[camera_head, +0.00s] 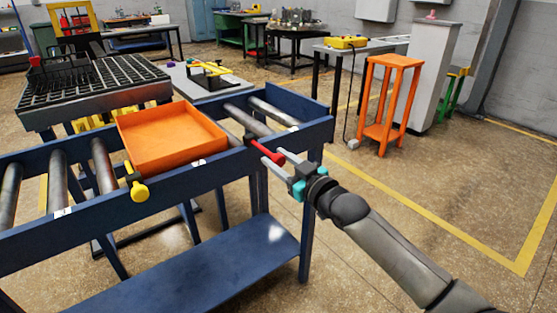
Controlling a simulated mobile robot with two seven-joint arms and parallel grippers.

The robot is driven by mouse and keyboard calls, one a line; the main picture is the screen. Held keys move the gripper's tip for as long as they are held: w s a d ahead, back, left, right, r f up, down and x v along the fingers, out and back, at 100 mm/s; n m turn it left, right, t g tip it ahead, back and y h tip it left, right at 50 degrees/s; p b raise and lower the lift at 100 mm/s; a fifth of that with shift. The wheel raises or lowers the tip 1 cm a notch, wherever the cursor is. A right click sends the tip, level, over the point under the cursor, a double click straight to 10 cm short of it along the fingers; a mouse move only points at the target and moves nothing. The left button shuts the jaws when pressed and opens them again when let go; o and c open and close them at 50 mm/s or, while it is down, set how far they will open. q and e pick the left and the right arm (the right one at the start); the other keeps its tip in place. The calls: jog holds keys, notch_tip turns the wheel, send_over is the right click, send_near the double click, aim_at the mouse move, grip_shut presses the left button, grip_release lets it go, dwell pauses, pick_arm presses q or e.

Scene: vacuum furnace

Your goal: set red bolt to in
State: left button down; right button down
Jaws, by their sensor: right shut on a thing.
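The red bolt (264,151) is on the front rail of the blue roller conveyor (228,167), near its right end. It shows as a red bar slanting down to the right, its lower end between my fingers. My right gripper (278,158) reaches in from the lower right and is shut on the red bolt. The fingers partly hide the bolt, and how deep it sits in the rail cannot be told. My left gripper is not in view.
An orange tray (172,152) rests on the rollers left of the red bolt. A yellow bolt (138,187) is on the same rail further left. A dark gridded rack (92,84) stands behind. An orange stool (390,95) is at the back right; the right floor is clear.

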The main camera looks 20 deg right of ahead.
aim_at(261, 146)
dwell(0.5)
